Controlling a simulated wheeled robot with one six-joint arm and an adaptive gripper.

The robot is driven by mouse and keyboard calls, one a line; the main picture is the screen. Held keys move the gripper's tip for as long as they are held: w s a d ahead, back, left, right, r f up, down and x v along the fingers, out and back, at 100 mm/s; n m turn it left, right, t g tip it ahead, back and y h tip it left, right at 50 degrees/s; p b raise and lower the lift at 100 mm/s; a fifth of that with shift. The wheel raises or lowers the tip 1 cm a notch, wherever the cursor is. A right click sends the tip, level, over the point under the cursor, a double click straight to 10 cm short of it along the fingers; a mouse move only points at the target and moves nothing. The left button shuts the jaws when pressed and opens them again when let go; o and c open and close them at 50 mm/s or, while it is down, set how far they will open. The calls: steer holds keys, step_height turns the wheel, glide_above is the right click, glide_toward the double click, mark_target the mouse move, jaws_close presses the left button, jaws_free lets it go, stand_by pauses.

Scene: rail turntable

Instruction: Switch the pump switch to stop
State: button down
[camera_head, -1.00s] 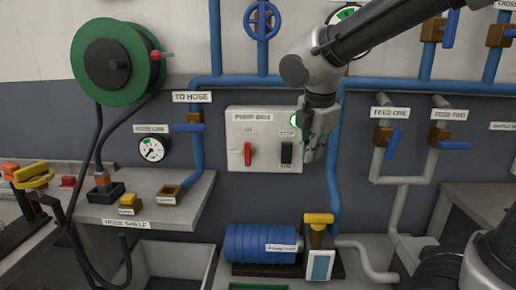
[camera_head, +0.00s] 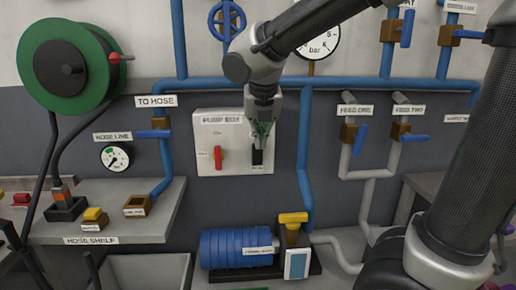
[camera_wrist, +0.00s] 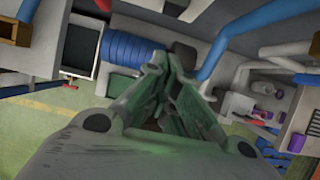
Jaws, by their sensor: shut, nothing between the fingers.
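The pump box (camera_head: 233,128) is a pale panel on the wall, with a red handle (camera_head: 218,157) on its left and a black rocker switch (camera_head: 257,158) on its right. My gripper (camera_head: 261,144) points down in front of the upper part of the black switch and hides it and the label above. Whether it touches the switch cannot be told. In the wrist view my gripper (camera_wrist: 165,75) has its fingers together with nothing between them, and a green glow falls on them. The switch cannot be made out in that view.
The blue pump (camera_head: 237,248) with a yellow-topped unit (camera_head: 292,232) stands below the box. A blue vertical pipe (camera_head: 304,170) runs close to the right of my gripper. The hose shelf (camera_head: 105,225) juts out at the left. Bare wall lies between box and pump.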

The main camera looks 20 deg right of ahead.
mark_target(257, 155)
steer(key=w+d+f, duration=0.1)
steer(key=w+f, duration=0.7)
steer(key=shift+d, duration=0.3)
steer(key=shift+w+d+r, duration=0.1)
steer(key=shift+w+r, duration=0.2)
steer(key=shift+w, duration=0.2)
steer(key=shift+r, duration=0.15)
steer(key=shift+r, duration=0.65)
